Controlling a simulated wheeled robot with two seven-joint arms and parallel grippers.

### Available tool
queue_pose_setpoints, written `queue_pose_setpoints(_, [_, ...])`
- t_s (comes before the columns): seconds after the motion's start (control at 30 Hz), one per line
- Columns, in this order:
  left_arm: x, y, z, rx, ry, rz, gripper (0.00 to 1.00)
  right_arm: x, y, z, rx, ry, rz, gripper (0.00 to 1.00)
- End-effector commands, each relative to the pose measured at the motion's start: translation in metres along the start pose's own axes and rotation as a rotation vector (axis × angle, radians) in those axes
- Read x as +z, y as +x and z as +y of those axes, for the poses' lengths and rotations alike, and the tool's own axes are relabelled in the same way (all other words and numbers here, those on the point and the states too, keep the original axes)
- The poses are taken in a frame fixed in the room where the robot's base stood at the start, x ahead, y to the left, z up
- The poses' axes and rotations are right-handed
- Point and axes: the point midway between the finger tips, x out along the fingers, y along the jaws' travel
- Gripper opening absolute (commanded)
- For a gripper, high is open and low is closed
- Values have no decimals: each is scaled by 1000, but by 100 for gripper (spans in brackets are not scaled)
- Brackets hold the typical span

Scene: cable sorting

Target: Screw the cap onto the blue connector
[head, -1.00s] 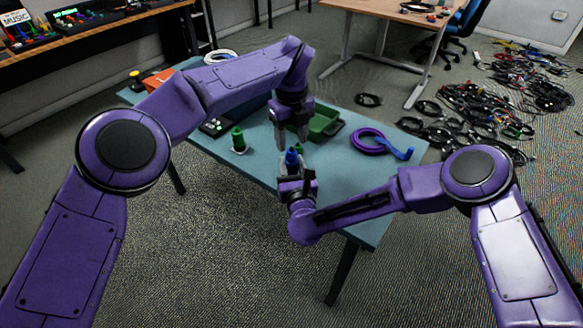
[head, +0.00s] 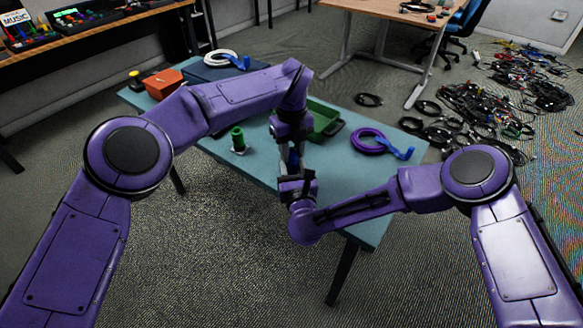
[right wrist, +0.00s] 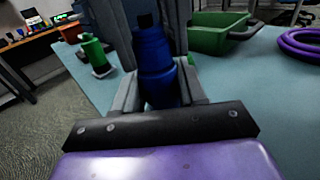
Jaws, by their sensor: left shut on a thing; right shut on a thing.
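The blue connector (right wrist: 160,88) stands upright in the right wrist view, gripped low between the fingers of my right gripper (right wrist: 160,98). In the head view my right gripper (head: 297,176) is at the table's near edge, with only a sliver of blue showing above it. My left gripper (head: 290,152) points down directly over it, its fingers closed around the top of the blue piece. That top part (right wrist: 150,45), blue with a dark tip, looks like the cap; its seam with the connector is hard to make out.
A green connector (head: 238,139) stands on the teal table (head: 345,200) to the left. A green bin (head: 324,118), a purple cable coil (head: 368,141) with a blue strap, and an orange bin (head: 163,82) are also there. Cables lie on the floor at right.

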Motion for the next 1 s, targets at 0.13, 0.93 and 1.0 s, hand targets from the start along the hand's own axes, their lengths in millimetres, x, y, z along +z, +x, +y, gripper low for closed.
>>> queue_pose_setpoints(0.13, [0, 0, 0, -2, 337, 2, 0, 0, 0, 0, 0, 0, 1, 0])
queue_pose_setpoints(0.93, [0, -1, 0, -1, 938, 0, 62, 0, 0, 0, 1, 0, 1, 0])
queue_pose_setpoints(1.0, [0, -6, -1, -1, 938, -1, 62, 0, 0, 0, 1, 0, 1, 0])
